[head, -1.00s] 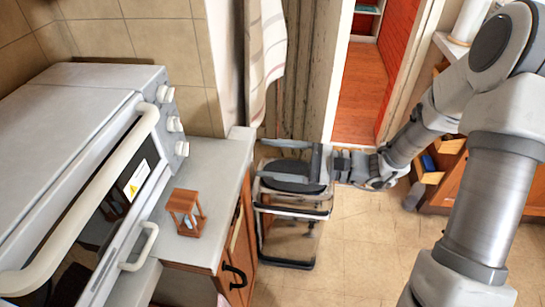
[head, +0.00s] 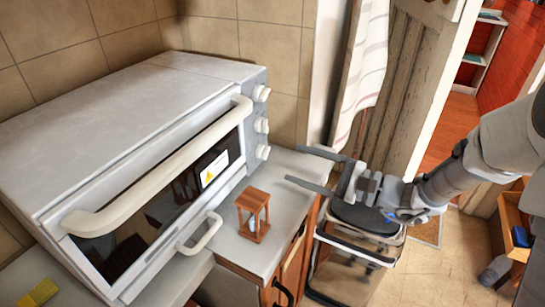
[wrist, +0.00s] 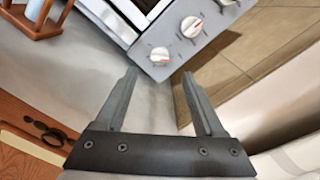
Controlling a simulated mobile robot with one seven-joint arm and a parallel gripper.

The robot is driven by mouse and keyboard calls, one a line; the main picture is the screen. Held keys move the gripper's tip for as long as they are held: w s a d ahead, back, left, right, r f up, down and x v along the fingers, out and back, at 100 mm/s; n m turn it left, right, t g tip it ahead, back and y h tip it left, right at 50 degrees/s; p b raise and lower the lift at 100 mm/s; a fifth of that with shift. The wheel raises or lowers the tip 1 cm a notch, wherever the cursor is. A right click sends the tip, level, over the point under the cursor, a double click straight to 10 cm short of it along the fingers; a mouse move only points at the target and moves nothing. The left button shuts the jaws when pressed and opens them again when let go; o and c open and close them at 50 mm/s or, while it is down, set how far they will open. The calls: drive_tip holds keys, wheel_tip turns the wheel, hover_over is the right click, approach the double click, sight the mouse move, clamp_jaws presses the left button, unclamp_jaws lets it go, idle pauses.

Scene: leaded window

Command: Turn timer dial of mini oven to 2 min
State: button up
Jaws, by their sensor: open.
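The mini oven (head: 170,85) is a white-grey box with a cream door handle, on the counter at the left of the head view. Its right front edge carries a column of white dials: top (head: 261,93), middle (head: 261,125) and bottom (head: 262,152). I cannot read which one is the timer. My gripper (head: 294,167) is open and empty, to the right of the bottom dial and pointing left towards it. In the wrist view the bottom dial (wrist: 159,56) appears just beyond and between my fingertips (wrist: 160,73), apart from them. The middle dial (wrist: 190,27) sits above it.
A small wooden hourglass (head: 253,215) stands on the grey counter (head: 240,250) in front of the oven. A tiled wall is behind, and a striped cloth (head: 365,70) hangs by the door. A black-and-chrome folding chair or cart (head: 350,250) stands below my arm.

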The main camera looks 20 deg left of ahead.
sight(268, 154)
drive_tip(key=a, duration=0.7)
drive_tip(key=shift+w+a+b, duration=0.25)
drive_tip(key=shift+w+b, duration=0.05)
clamp_jaws()
